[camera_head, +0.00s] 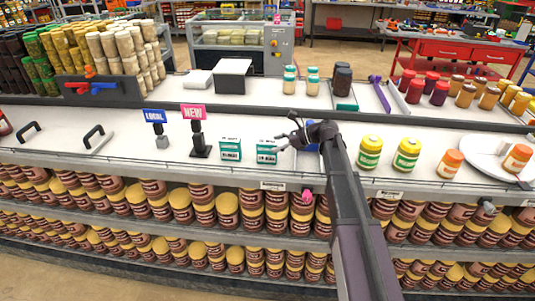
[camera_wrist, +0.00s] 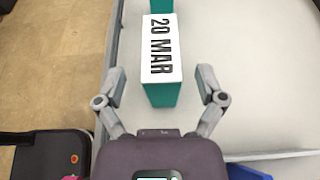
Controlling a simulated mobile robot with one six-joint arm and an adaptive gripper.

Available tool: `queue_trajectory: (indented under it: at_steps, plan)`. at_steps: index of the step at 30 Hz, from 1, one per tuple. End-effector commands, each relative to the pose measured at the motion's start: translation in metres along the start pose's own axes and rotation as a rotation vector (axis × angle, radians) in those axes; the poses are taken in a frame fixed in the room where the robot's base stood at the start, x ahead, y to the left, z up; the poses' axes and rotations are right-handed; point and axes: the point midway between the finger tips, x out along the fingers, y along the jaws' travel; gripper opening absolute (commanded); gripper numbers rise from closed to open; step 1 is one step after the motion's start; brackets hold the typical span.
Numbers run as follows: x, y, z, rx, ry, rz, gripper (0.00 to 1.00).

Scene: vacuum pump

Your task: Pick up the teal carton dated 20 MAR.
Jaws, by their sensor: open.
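In the wrist view a teal carton with a white label reading "20 MAR" (camera_wrist: 161,50) stands ahead of my gripper (camera_wrist: 160,74). The two fingers are spread wide, one to each side of the carton's near end, with gaps showing on both sides. It appears to be the right one of two cartons in the head view (camera_head: 267,152), just left of my open gripper (camera_head: 287,135). A second teal carton (camera_head: 230,149) stands to its left; only its edge (camera_wrist: 161,5) shows beyond the first in the wrist view, its date hidden.
A blue object (camera_wrist: 247,172) lies close beside my gripper on the white shelf. Yellow-lidded green jars (camera_head: 369,152) stand to the right of my arm. Two small signs (camera_head: 194,112) stand left of the cartons. The shelf's front edge is close to the cartons.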

Motion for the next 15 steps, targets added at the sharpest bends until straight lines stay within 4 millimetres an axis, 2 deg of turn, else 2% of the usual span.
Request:
queue_trajectory:
  at_steps: [7, 15]
  plan:
    - [0.030, -0.001, -0.001, -0.001, 0.000, 0.001, 0.89]
    - [0.036, -0.001, 0.000, 0.000, 0.000, 0.000, 0.89]
